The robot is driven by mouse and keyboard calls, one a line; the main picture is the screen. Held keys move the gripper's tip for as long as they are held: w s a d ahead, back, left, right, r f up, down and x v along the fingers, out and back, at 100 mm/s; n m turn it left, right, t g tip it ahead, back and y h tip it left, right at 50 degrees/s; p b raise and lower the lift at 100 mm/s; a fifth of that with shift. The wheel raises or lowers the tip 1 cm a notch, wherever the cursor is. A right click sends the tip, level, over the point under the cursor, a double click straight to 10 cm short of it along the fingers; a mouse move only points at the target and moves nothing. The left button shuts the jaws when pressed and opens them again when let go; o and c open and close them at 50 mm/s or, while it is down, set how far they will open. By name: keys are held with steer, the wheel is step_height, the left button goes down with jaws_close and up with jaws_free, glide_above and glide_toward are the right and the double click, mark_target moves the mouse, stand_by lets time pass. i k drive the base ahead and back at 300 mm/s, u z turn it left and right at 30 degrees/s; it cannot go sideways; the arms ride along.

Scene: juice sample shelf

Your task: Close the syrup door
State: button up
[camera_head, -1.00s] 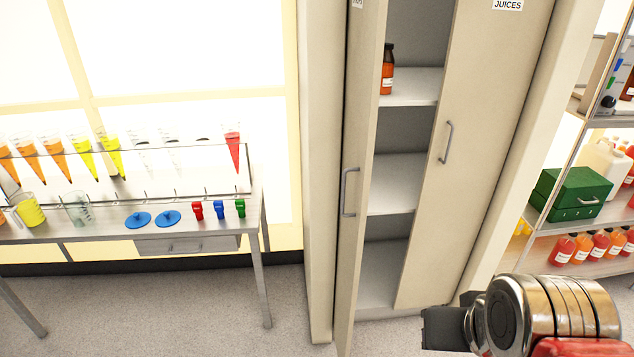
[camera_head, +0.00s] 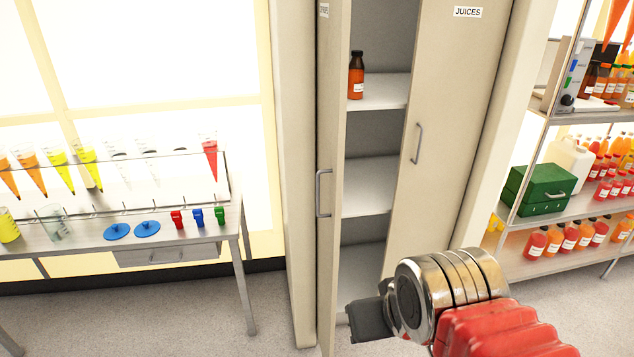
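The left cabinet door (camera_head: 332,120) stands open toward me, seen nearly edge-on, with a small, hard-to-read label (camera_head: 323,10) at its top, likely the syrup door. Its metal handle (camera_head: 323,193) is on the face turned left. The right door (camera_head: 440,110), labelled JUICES, appears shut. My gripper (camera_head: 368,320) is low in front of the cabinet, right of the open door's lower part, its dark end pointing left. No gap between fingers can be made out, and touch with the door cannot be confirmed.
A brown-red bottle (camera_head: 356,75) stands on a shelf (camera_head: 385,92) inside the cabinet. A bench (camera_head: 215,222) with cones, blue lids and colored clips is at left. A rack (camera_head: 590,207) with bottles and a green box (camera_head: 538,188) is at right. Floor left of the door is clear.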

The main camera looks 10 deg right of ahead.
mark_target(333, 26)
steer(key=z, duration=0.05)
steer(key=i, duration=1)
steer(key=u, duration=0.25)
steer(key=k, duration=0.45)
steer(key=u, duration=0.5)
steer(key=k, duration=0.85)
steer(key=u, duration=0.75)
steer(key=i, duration=1.6)
steer(key=z, duration=0.25)
